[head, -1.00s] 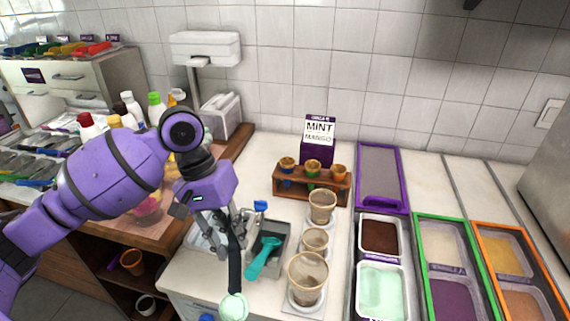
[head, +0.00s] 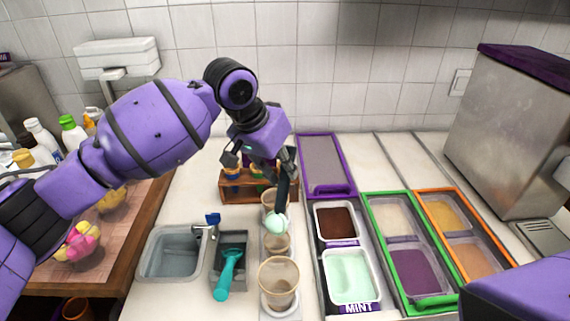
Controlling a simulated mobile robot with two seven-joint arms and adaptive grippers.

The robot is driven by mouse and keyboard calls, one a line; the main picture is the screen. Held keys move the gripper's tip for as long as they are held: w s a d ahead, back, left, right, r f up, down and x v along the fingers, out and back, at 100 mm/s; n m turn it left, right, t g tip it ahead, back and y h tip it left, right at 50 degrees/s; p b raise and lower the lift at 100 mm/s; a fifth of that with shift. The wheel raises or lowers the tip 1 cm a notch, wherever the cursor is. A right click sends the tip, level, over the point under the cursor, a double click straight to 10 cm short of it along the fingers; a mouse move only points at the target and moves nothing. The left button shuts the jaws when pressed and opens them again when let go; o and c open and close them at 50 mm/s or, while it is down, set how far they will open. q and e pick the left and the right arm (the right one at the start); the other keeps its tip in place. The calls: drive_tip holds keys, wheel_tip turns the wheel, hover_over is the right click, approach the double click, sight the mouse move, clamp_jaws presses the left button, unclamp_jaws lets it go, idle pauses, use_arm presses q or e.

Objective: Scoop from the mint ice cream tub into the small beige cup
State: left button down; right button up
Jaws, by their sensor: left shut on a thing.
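My left gripper (head: 284,168) is shut on the black handle of a scoop (head: 282,194). The scoop hangs down, and a ball of pale mint ice cream (head: 276,224) shows at its lower end. The ball appears just above the small beige cup (head: 277,243), covering part of its rim; I cannot tell whether they touch. This cup is the middle one of three in a row. The mint ice cream tub (head: 351,275), pale green with a MINT label, lies to the right. My right gripper is out of view.
A larger beige cup (head: 279,284) stands in front and another (head: 268,199) behind, partly hidden. A teal scoop (head: 228,272) lies in a grey holder beside the sink (head: 168,266). Behind stands a wooden cone rack (head: 233,188). More tubs fill the right.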

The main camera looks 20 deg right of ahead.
sight(285, 185)
use_arm(q)
drive_tip(key=shift+w+d+f+m+h, duration=0.15)
drive_tip(key=shift+w+d+m+h, duration=0.15)
drive_tip(key=shift+w+m, duration=0.1)
drive_tip(key=shift+w, duration=0.15)
drive_tip(key=shift+s+a+m+t+h, duration=0.35)
drive_tip(key=shift+m+t+h, duration=0.05)
drive_tip(key=shift+t+h, duration=0.1)
drive_tip(key=s+a+m+t+h, duration=0.1)
drive_tip(key=s+h, duration=0.1)
drive_tip(key=s+a+f+t+h, duration=0.1)
drive_tip(key=a, duration=0.1)
drive_tip(key=shift+s+a+m+h, duration=0.1)
drive_tip(key=shift+s+m+h, duration=0.25)
drive_tip(key=shift+m+h, duration=0.05)
drive_tip(key=s+a+f+m+t+h+b, duration=0.1)
drive_tip(key=s+a+f+m+h+b, duration=0.2)
drive_tip(key=b, duration=0.6)
drive_tip(key=s+a+f+h, duration=0.1)
drive_tip(key=a+h, duration=0.1)
drive_tip(key=shift+s+f+m+h, duration=0.3)
drive_tip(key=shift+f+h, duration=0.1)
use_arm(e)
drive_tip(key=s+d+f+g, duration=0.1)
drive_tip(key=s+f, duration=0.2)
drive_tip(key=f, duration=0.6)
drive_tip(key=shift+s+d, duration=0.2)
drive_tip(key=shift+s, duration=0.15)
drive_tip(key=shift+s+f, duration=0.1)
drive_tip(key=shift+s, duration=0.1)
